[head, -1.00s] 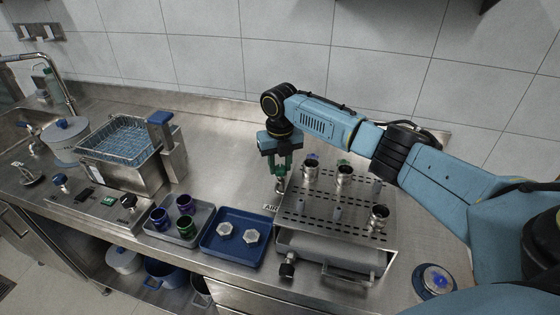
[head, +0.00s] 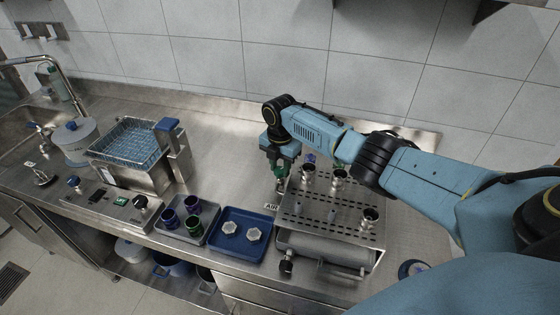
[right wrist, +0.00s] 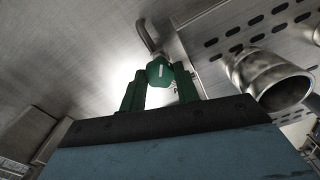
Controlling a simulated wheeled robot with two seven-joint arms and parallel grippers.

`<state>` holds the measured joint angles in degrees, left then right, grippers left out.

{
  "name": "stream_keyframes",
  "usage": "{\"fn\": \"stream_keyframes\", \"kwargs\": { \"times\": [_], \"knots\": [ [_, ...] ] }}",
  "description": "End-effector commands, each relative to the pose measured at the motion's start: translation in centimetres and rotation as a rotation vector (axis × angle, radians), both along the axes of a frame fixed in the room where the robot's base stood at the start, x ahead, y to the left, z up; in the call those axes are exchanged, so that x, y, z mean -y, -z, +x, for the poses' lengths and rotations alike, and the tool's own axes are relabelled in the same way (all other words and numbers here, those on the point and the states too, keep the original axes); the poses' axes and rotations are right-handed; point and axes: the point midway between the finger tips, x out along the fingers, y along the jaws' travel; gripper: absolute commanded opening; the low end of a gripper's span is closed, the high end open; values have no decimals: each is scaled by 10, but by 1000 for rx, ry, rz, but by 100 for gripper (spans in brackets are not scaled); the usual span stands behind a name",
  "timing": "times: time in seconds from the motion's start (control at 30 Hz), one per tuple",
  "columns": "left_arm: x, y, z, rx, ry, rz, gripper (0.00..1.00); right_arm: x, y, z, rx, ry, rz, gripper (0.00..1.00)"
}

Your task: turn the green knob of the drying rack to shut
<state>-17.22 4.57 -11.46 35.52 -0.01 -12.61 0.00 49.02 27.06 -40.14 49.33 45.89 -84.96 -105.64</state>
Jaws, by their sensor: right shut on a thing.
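The drying rack (head: 304,226) is a perforated steel box with metal cups standing on top, right of centre in the head view. Its green knob (right wrist: 160,71) shows in the right wrist view, with a short white mark on its face and a bent pipe behind it. My right gripper (head: 281,182) is at the rack's left back side in the head view, and its fingers hide most of the knob there. In the right wrist view its two green fingers (right wrist: 159,76) stand on either side of the knob, shut on it. My left gripper is not in view.
An AIR label (head: 271,206) lies beside the rack. A blue tray (head: 226,251) with two pale hexagonal pieces and a grey tray (head: 181,232) with coloured cups stand to the left. A steel bath with a wire basket (head: 127,140) is farther left. The counter behind the trays is clear.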

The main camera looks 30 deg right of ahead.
Motion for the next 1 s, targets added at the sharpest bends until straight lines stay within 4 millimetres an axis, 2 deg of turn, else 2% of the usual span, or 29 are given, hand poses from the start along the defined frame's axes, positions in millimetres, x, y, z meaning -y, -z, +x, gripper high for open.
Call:
{"fn": "stream_keyframes", "kwargs": {
  "times": [0.5, 1.0],
  "knots": [
    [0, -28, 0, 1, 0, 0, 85, 1, -2, 0, 1, 493, -1, 8],
    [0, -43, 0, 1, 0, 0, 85, 1, -2, 0, 2, 887, -2, 8]
  ]
}}
